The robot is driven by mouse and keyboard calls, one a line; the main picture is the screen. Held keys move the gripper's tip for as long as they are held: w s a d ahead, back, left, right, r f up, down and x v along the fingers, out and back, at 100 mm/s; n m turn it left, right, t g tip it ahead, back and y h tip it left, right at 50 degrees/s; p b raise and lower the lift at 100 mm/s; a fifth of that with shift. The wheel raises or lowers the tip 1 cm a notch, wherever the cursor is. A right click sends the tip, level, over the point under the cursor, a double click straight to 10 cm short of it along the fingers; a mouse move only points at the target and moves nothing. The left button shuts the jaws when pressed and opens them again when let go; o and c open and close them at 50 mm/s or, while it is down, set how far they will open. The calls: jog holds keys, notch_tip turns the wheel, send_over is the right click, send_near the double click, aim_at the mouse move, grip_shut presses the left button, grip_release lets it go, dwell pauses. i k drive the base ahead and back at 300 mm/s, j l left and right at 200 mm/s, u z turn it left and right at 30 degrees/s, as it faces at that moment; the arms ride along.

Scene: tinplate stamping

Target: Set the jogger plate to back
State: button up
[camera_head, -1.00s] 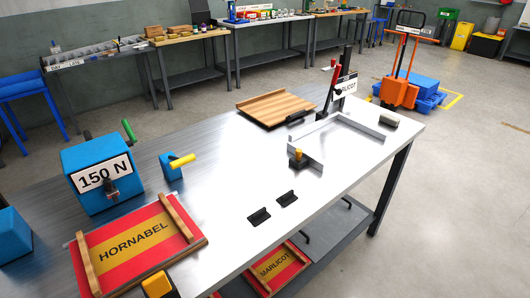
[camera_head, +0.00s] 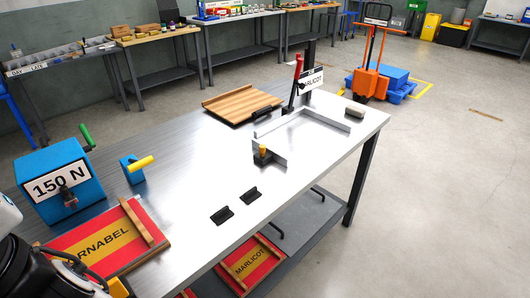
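No part is labelled as the jogger plate. A pale grey metal guide frame (camera_head: 322,131) lies on the far right part of the bench. A small dark block with a yellow-topped knob (camera_head: 263,153) stands at its near left corner. I cannot tell which piece is the jogger plate. My gripper (camera_head: 52,272) shows only as a dark, blurred part of my arm at the lower left, far from the frame. Its fingertips cannot be made out.
A wooden board (camera_head: 242,104), a blue 150 N box (camera_head: 54,184), a blue block with yellow handle (camera_head: 133,169) and a red HORNABEL tray (camera_head: 150,258) are on the bench.

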aim_at(266, 154)
jog(key=i+j+z, duration=0.2)
jog(key=z, duration=0.25)
jog(key=i+j+z, duration=0.4)
jog(key=i+l, duration=0.1)
jog(key=i, duration=0.25)
